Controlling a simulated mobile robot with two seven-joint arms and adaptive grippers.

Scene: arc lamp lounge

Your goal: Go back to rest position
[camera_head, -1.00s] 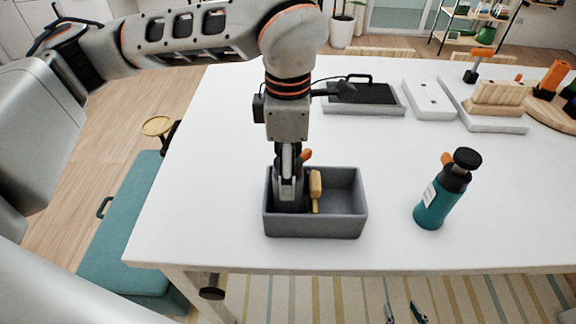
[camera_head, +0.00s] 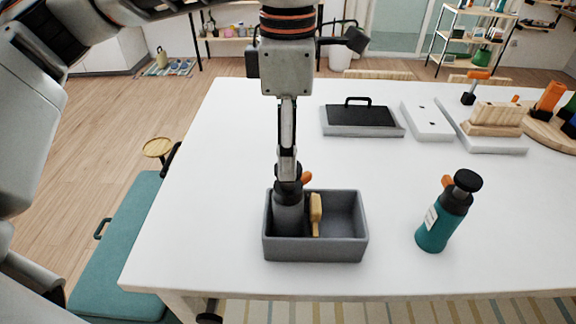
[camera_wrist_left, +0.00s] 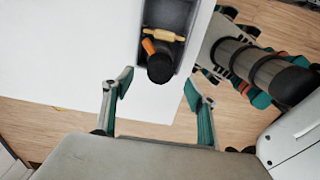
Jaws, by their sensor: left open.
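My left gripper (camera_head: 288,168) hangs pointing down over the left part of a grey open bin (camera_head: 315,250). Its fingertips are just above or at the top of a dark grey bottle (camera_head: 288,212) with a black cap and orange trigger, which stands in the bin. In the left wrist view the gripper (camera_wrist_left: 158,88) is open, its two fingers wide apart with nothing between them. There the bottle's black cap (camera_wrist_left: 160,68) lies ahead of the fingers. My right gripper is not in view.
A black-topped tray (camera_head: 362,118), a white block (camera_head: 427,122) and a wooden block (camera_head: 495,118) stand behind. A teal bench (camera_head: 122,245) is left.

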